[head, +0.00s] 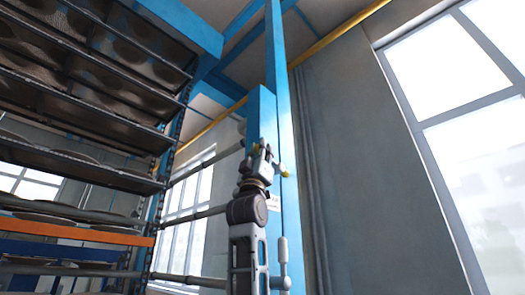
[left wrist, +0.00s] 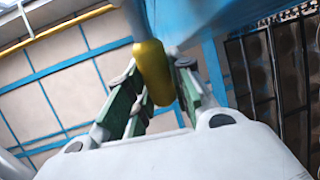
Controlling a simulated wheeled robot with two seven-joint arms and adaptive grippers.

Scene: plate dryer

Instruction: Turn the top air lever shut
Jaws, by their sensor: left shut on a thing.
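The top air lever shows as a small yellow tip (head: 286,174) beside a grey fitting on the blue post, mostly hidden by my gripper in the head view. In the left wrist view the yellow lever (left wrist: 153,72) stands between the green-padded fingers. My left gripper (head: 264,150) is raised high against the blue post and shut on the lever; its fingers (left wrist: 157,90) also show in the left wrist view. My right gripper is in neither view.
The blue post (head: 282,100) rises just behind my left gripper. A tall rack (head: 90,125) with several shelves of plates stands at left. Grey horizontal pipes (head: 200,215) run between rack and post. A grey wall with a large window (head: 470,130) is at right.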

